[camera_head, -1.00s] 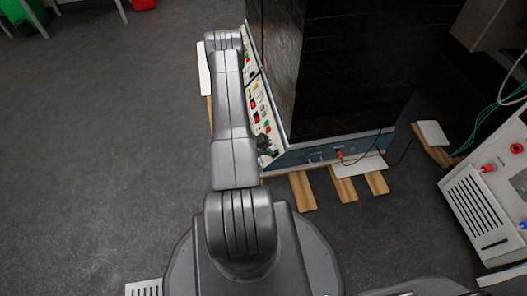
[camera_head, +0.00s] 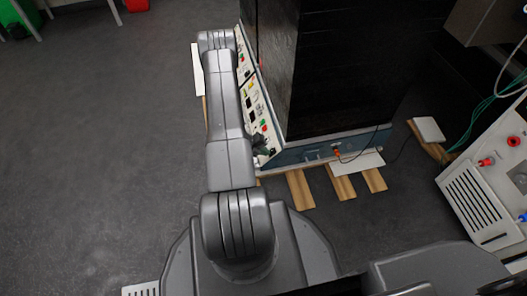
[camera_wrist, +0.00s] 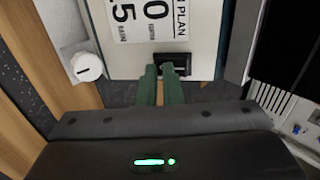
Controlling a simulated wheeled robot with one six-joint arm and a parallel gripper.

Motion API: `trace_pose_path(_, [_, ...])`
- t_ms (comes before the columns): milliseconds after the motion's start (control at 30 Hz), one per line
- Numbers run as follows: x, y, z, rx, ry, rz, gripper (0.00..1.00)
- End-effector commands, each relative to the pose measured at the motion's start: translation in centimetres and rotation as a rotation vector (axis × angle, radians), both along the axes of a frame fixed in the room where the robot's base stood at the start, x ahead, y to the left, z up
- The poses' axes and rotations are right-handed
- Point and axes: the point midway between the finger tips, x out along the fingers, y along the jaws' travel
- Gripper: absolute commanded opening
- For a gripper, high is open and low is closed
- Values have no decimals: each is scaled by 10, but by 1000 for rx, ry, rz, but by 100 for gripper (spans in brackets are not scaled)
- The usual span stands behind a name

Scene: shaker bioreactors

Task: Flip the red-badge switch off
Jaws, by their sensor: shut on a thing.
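A black switch (camera_wrist: 178,64) sits at the lower edge of a pale panel (camera_wrist: 205,45) in the wrist view. My gripper (camera_wrist: 160,70) has two green fingers reaching to this switch; the right fingertip overlaps its left part. The fingers are close together and shut on the switch's small lever, which they mostly hide. No red badge shows in the wrist view.
A tall black cabinet (camera_head: 345,70) rises right beside the panel. A white knob (camera_wrist: 87,67) is left of the fingers in the wrist view. Wooden blocks (camera_head: 300,188) lie under the unit. Another white machine (camera_head: 475,200) stands at right. The floor at left is clear.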

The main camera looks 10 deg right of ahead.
Motion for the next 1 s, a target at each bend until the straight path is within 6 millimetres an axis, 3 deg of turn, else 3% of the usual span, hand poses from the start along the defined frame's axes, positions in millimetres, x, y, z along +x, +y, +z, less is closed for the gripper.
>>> trace_pose_path(33, [-1,-3,-7,6,0,-8,0])
trace_pose_path(667, [-1,-4,11,-1,0,-9,0])
trace_pose_path(833, [-3,8,25,1,1,-6,0])
trace_pose_path(1000, [-9,33,54,3,0,-8,0])
